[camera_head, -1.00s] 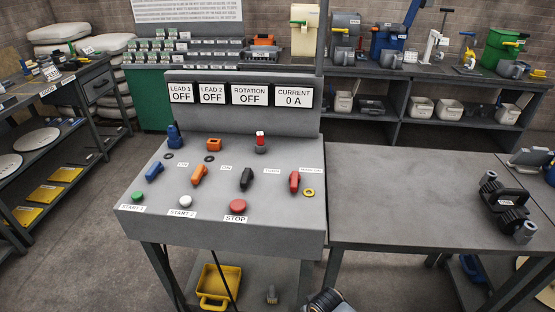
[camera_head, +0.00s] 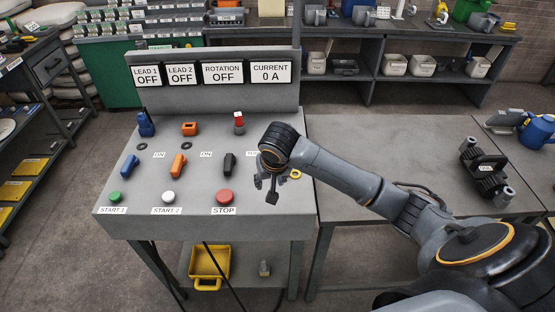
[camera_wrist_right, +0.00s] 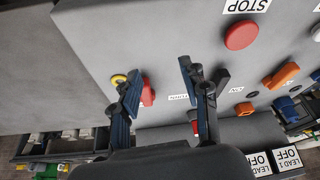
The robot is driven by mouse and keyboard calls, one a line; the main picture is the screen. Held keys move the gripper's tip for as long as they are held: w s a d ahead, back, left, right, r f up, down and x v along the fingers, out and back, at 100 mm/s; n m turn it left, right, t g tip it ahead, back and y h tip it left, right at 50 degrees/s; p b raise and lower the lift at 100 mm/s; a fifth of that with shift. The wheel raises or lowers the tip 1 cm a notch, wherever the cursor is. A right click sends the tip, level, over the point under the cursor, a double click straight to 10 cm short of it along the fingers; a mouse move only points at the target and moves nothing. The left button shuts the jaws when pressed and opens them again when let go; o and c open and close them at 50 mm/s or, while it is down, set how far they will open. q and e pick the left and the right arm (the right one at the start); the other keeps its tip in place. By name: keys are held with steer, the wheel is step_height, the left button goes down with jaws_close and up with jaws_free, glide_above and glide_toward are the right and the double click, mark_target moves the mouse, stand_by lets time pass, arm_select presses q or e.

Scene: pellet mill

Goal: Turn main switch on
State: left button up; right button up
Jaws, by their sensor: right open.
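A grey control console (camera_head: 110,180) carries several switch knobs. The rightmost, a red knob, is covered by my right arm in the head view. In the right wrist view the red knob (camera_wrist_right: 148,92) shows beside a yellow ring (camera_wrist_right: 119,79), partly behind one finger. My right gripper (camera_head: 267,188) is open and empty, above the console's right part. In the wrist view its fingers (camera_wrist_right: 160,80) are spread; one overlaps the red knob, the other is near the black knob (camera_wrist_right: 222,78). I cannot tell whether they touch. No label naming the main switch is readable.
The console also has a blue knob (camera_head: 130,167), an orange knob (camera_head: 178,165), a green button (camera_head: 115,197), a white button (camera_head: 168,197) and a red STOP button (camera_head: 224,196). Display panels (camera_head: 222,72) read OFF and 0 A. A grey table (camera_head: 390,145) adjoins on the right.

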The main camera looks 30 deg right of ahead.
steer(key=w+d+r+m+h, duration=0.1)
steer(key=w+d+r+m, duration=0.25)
steer(key=d+r, duration=0.3)
arm_select(q)
steer(key=r+p, duration=0.2)
steer(key=r, duration=0.1)
steer(key=shift+w+p, duration=0.4)
arm_select(e)
steer(key=shift+n, duration=0.45)
steer(key=x, duration=1.3)
steer(key=shift+w+a+r, duration=0.1)
steer(key=shift+w+a, duration=0.1)
steer(key=shift+w, duration=0.15)
jaws_close()
arm_select(q)
steer(key=shift+f, duration=0.1)
